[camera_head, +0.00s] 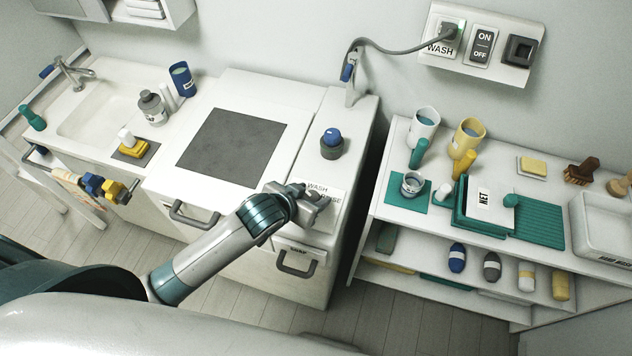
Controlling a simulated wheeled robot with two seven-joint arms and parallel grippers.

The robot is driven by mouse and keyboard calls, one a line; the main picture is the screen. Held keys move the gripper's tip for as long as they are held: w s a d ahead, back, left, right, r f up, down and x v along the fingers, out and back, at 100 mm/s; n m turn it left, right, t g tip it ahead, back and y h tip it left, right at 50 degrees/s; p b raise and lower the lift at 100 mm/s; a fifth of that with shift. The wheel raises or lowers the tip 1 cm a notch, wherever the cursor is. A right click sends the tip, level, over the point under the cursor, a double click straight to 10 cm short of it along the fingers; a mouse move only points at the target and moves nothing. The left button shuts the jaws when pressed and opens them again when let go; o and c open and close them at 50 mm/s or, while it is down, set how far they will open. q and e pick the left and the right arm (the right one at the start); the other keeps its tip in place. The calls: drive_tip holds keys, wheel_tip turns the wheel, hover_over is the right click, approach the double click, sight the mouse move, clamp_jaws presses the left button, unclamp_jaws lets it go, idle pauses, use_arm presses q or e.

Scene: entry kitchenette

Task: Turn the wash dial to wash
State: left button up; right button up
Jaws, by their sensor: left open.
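The white machine (260,85) stands in the middle of the picture with a narrow panel along its right side. A label (318,187) reading "WASH" and what looks like "RINSE" lies near the panel's front. My left gripper (318,202) is open over this label, coming from the lower left, and hides part of it. The wash dial is not clearly seen; it may be behind the gripper. I cannot tell whether the fingers touch anything. My right gripper is out of view.
A blue-topped dark round piece (332,143) stands on the panel behind the gripper. A drawer handle (296,264) is below. A shelf unit (385,212) with cups and a green rack is right. A sink (95,105) is left. A wall plate (463,75) has a plugged cable and switch.

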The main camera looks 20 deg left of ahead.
use_arm(q)
drive_tip(key=shift+w+d+f, duration=0.1)
drive_tip(key=shift+w+f, duration=0.05)
drive_tip(key=shift+f, duration=0.1)
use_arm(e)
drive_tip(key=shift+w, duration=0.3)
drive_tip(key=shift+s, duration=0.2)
use_arm(q)
drive_tip(key=c, duration=1.1)
drive_tip(key=shift+o, duration=0.2)
